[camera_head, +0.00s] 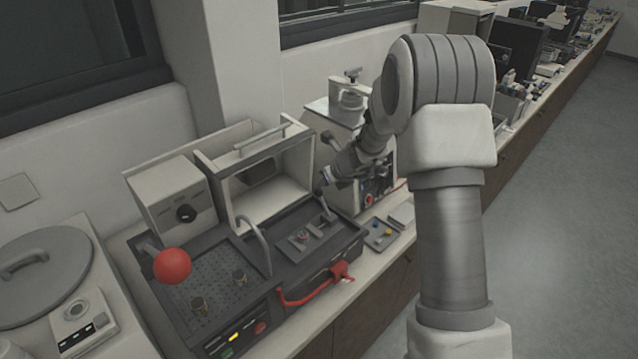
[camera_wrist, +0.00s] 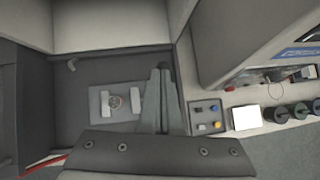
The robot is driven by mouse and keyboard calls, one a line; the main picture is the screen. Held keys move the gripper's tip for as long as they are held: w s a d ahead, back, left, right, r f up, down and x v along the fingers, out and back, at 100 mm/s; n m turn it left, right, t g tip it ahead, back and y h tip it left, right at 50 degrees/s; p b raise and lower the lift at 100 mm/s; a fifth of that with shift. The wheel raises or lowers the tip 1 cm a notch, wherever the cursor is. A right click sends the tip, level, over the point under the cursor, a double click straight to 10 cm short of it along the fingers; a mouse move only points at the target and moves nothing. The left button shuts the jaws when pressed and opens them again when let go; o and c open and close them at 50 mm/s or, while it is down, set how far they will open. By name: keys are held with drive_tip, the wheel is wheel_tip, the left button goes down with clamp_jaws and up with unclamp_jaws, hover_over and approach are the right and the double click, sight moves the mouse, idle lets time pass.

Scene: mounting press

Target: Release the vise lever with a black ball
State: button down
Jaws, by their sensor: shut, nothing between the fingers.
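The vise (camera_head: 303,237) sits on the dark bed of the open-hooded machine; in the wrist view its pale jaws (camera_wrist: 108,102) have a small round piece between them. A short dark lever (camera_head: 325,207) rises at the vise's right end, just below my gripper. My gripper (camera_head: 326,180) points down with its fingers together and empty. In the wrist view the fingers (camera_wrist: 160,85) stand just right of the vise. A dark tip shows at their far end, but I cannot tell whether it is the black ball. Contact with the lever is unclear.
The machine's raised hood (camera_head: 268,180) stands behind the vise. A red ball handle (camera_head: 172,265) is at the left, and a red curved handle (camera_head: 315,290) is in front. A small tray (camera_head: 380,234) lies right of the machine, beside the press (camera_head: 375,190).

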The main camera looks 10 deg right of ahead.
wheel_tip(320, 180, up, 10)
drive_tip(key=a+p, duration=0.1)
drive_tip(key=p, duration=0.1)
drive_tip(key=shift+s+a, duration=0.15)
drive_tip(key=shift+s, duration=0.1)
drive_tip(key=s+a+r+n+b, duration=0.1)
drive_tip(key=s+r+n, duration=0.2)
drive_tip(key=s+n, duration=0.35)
drive_tip(key=s+r+n+g+b, duration=0.1)
drive_tip(key=s+r+n, duration=0.35)
drive_tip(key=s, duration=0.25)
drive_tip(key=s+a+r+n+b, duration=0.1)
drive_tip(key=s+r+n+b, duration=0.1)
drive_tip(key=s+n, duration=0.4)
drive_tip(key=s+d+f+n+h+b, duration=0.1)
drive_tip(key=s+d+n, duration=0.2)
drive_tip(key=s+n, duration=0.4)
drive_tip(key=s+d+f+n+h+b, duration=0.2)
drive_tip(key=s+n, duration=0.4)
drive_tip(key=s, duration=0.6)
drive_tip(key=shift+s+d+n+g, duration=0.2)
drive_tip(key=shift+d+n+g, duration=0.2)
